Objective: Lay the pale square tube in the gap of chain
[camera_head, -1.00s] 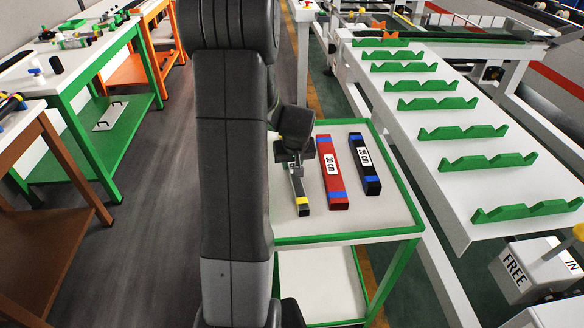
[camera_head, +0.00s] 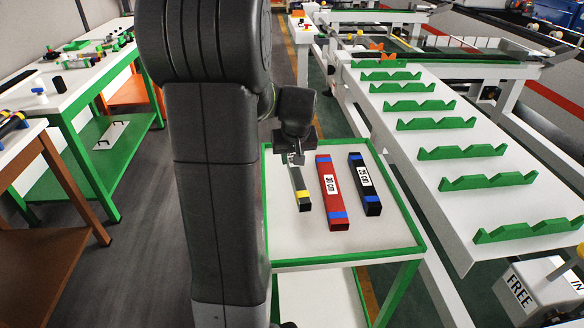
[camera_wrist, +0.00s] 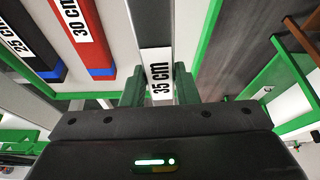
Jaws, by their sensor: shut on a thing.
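The pale square tube (camera_head: 297,181) is grey, with a yellow band and a dark end towards me. My gripper (camera_head: 298,158) is shut on it from above, at the left of the table top. In the wrist view the tube (camera_wrist: 150,22) with its "35 cm" label lies between the green fingers of my gripper (camera_wrist: 158,88). I cannot tell how far it is above the table. A white slanted bed (camera_head: 409,138) with rows of green notched supports (camera_head: 461,152) stands to the right. I cannot tell which gap is the chain's.
A red "30 cm" tube (camera_head: 325,170) and a black "25 cm" tube (camera_head: 361,166) lie right of the held tube. The table (camera_head: 385,239) has a green rim. A "FREE" block (camera_head: 519,288) stands at the lower right. Benches with parts (camera_head: 68,85) are at the left.

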